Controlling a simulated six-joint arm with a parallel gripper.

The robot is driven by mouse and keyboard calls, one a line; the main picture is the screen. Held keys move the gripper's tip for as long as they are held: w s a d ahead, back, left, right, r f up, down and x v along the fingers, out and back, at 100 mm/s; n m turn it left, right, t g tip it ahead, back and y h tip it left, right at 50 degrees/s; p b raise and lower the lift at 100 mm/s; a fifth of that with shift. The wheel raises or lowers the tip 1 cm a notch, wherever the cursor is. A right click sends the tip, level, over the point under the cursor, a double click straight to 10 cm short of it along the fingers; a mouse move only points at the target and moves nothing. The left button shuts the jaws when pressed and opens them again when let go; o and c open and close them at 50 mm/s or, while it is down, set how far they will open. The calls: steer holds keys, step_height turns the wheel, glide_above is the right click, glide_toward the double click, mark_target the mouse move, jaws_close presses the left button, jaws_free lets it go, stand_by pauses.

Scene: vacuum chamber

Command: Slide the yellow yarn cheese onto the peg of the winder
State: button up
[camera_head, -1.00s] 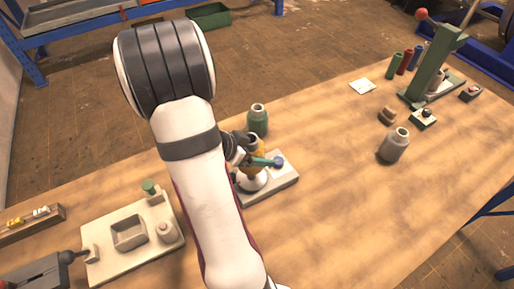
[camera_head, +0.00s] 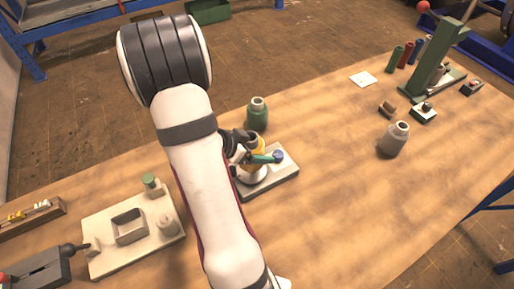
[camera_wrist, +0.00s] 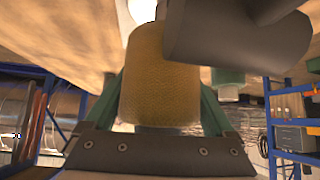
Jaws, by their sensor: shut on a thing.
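The yellow yarn cheese (camera_wrist: 160,75) stands between the green fingers of my gripper (camera_wrist: 160,100) in the wrist view. My gripper is shut on it. In the head view the cheese (camera_head: 259,143) shows in part behind my wrist, above the winder. The winder has a grey base plate (camera_head: 284,178) and a pale round part (camera_head: 252,177) below the cheese. My gripper (camera_head: 262,158) covers much of this area. The peg is hidden, so I cannot tell whether the cheese is around it.
A pale fixture board (camera_head: 105,255) lies to the left. A grey bottle-shaped cone (camera_head: 394,140) and a green press (camera_head: 440,65) stand to the right. The table between them is mostly clear.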

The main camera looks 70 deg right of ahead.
stand_by(0.5)
steer(key=shift+f, duration=0.35)
steer(key=o, duration=1.2)
steer(key=v, duration=1.5)
steer(key=shift+w+a+r, duration=0.2)
steer(key=shift+a, duration=0.05)
steer(key=s+a+n+t+y, duration=0.1)
steer(key=a+n+y, duration=0.3)
steer(key=a+n, duration=0.6)
steer(key=s+a+r+n+t+y, duration=0.1)
steer(key=a+n+t+y, duration=0.3)
steer(key=a+n, duration=0.5)
steer(key=a+y, duration=0.1)
steer(key=a, duration=1)
steer(key=shift+s+r+n, duration=0.3)
steer(key=shift+s+n, duration=0.05)
steer(key=shift+n, duration=0.05)
